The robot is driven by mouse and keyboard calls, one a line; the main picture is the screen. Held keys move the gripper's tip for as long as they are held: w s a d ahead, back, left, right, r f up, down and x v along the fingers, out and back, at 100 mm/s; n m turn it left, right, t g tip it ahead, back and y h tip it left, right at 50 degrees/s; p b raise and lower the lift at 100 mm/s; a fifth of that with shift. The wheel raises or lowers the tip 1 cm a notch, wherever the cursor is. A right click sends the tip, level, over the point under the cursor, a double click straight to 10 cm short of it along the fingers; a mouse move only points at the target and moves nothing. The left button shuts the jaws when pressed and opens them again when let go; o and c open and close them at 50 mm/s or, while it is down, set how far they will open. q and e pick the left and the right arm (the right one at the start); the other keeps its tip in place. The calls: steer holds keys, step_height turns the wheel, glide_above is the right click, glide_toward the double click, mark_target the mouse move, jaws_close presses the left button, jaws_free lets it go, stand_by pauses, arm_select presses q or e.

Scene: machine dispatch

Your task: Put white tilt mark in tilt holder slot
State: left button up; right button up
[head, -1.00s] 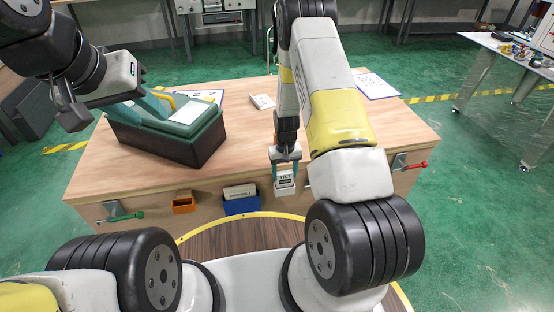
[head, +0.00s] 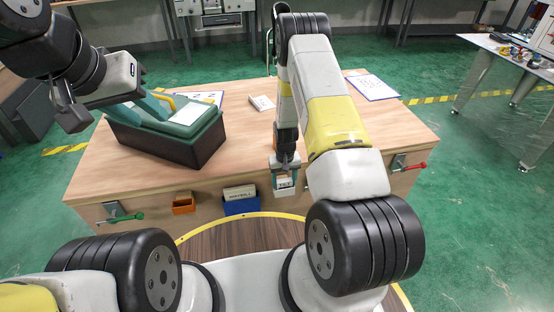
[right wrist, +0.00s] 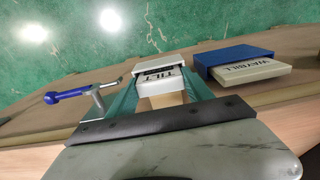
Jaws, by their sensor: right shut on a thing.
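The white tilt mark (right wrist: 165,84), a small block lettered TILT, is between the teal fingers of my right gripper (right wrist: 170,100), which is shut on it. In the head view the mark (head: 284,184) is upright below my right gripper (head: 285,172), at the table's front face. A white holder (right wrist: 165,60) stands at the far end of the mark in the right wrist view. The mark overlaps its opening; I cannot tell how deep it sits. My left gripper (head: 152,104) has its teal fingers apart above the green-topped case.
A blue holder (right wrist: 232,55) with a WAYBILL block (right wrist: 240,70) is beside the white holder. An orange holder (head: 183,204) is further left. A blue-handled clamp (right wrist: 68,95) is close on the other side. The dark case (head: 190,152) stands on the table (head: 250,130).

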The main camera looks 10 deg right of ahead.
steer(key=o, duration=1.3)
steer(key=shift+s+f, duration=0.1)
steer(key=shift+f, duration=0.4)
steer(key=shift+o, duration=0.2)
steer(key=shift+r, duration=0.45)
step_height(320, 180, up, 12)
step_height(320, 180, up, 12)
steer(key=t, duration=0.1)
glide_above(284, 180)
steer(key=s+a+r+t+y, duration=0.15)
steer(key=s+r, duration=0.35)
steer(key=r, duration=0.8)
steer(key=s+r+t, duration=0.2)
steer(key=s+r, duration=0.5)
steer(key=s, duration=0.2)
steer(key=s+r+t, duration=0.1)
steer(key=s+r, duration=0.6)
steer(key=s, duration=0.3)
steer(key=shift+s+a+t+y, duration=0.2)
steer(key=shift+a+t+y, duration=0.1)
steer(key=shift+t+y, duration=0.05)
steer(key=shift+r, duration=0.1)
